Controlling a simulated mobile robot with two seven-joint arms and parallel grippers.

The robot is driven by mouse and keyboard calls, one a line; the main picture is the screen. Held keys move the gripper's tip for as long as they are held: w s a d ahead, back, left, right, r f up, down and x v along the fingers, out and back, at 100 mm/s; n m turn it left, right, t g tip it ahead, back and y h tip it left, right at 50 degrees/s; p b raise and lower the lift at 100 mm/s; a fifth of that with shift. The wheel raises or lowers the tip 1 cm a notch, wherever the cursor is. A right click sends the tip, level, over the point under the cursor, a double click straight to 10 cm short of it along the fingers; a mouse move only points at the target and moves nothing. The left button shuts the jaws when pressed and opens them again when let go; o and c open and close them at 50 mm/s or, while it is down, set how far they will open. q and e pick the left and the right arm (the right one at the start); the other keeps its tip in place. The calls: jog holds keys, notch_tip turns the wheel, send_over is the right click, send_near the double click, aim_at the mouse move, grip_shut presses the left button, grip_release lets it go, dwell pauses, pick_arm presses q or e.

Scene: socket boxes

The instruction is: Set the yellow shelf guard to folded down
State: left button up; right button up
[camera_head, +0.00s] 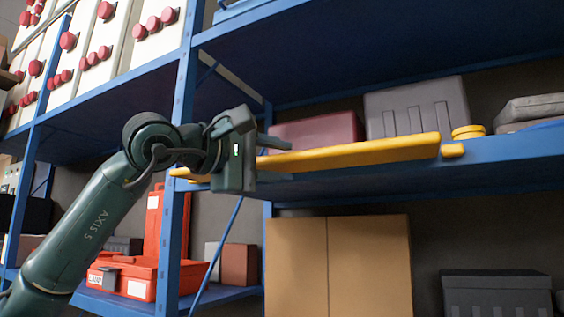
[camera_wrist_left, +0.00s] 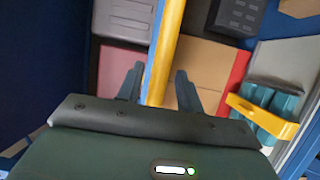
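The yellow shelf guard (camera_head: 350,155) is a long bar along the front edge of the blue middle shelf (camera_head: 400,181). In the left wrist view the guard (camera_wrist_left: 166,52) runs from the top edge down between my fingers. My left gripper (camera_head: 274,158) is at the guard's left part, its fingers pointing right. In the left wrist view the left gripper (camera_wrist_left: 158,88) has its fingers apart, one on each side of the bar, with no clear grip on it. The palm hides the bar's near part. My right gripper is not in view.
A maroon box (camera_head: 318,131) and a grey case (camera_head: 415,108) stand on the shelf behind the guard. A blue upright (camera_head: 180,120) is just left of the gripper. Below are a cardboard box (camera_head: 338,265) and orange toolboxes (camera_head: 133,275).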

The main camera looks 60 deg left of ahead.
pick_arm(q)
jog(key=s+d, duration=0.2)
jog(key=s, duration=1)
jog(key=shift+f+b, duration=0.3)
jog(key=shift+b, duration=0.1)
